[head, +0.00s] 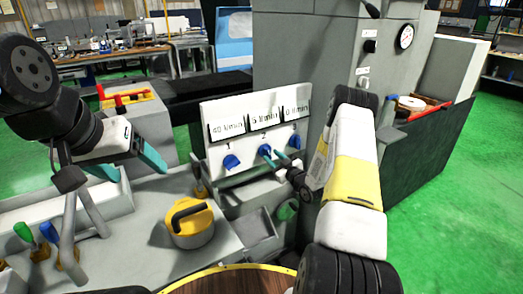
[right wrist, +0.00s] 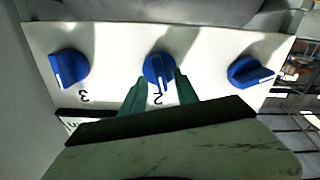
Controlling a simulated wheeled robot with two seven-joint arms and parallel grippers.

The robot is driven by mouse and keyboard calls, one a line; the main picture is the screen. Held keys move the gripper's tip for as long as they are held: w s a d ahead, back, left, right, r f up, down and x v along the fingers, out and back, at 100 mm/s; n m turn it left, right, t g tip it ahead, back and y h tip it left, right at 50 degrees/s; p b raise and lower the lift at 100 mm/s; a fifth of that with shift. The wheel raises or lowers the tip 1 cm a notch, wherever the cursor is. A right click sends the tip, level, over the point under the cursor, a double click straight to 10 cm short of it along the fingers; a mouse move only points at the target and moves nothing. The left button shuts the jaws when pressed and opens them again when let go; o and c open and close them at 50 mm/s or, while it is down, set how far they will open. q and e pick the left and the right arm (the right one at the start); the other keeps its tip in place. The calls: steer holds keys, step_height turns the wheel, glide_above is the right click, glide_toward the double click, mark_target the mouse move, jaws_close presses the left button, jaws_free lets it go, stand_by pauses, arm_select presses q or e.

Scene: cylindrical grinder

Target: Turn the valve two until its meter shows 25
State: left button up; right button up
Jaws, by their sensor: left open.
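A white panel (head: 228,156) carries three blue valve knobs numbered 1, 2 and 3, with a meter above each. Valve two (head: 264,150) is the middle knob; its meter (head: 263,119) appears to read 5 l/min. My right gripper (head: 277,155) is at valve two. In the right wrist view its green fingers (right wrist: 160,80) lie on either side of the valve two knob (right wrist: 157,66), with its white mark toward the numeral 2. Whether they press on it cannot be told. My left gripper (head: 128,166) is open and empty, left of the panel.
Valve one (head: 231,161) and valve three (head: 295,141) flank the middle knob; their meters appear to read 40 and 0 l/min. A yellow lidded part with a black handle (head: 190,224) stands on the grey machine bed below the panel. A tall grey cabinet (head: 300,60) rises behind.

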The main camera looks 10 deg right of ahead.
steer(key=shift+x, duration=0.85)
jaws_close()
steer(key=n, duration=0.5)
steer(key=shift+a+n, duration=0.1)
steer(key=shift+n, duration=0.2)
steer(key=n, duration=0.6)
steer(key=shift+s+f+n, duration=0.1)
steer(key=shift+f+n, duration=0.1)
steer(key=shift+n, duration=0.2)
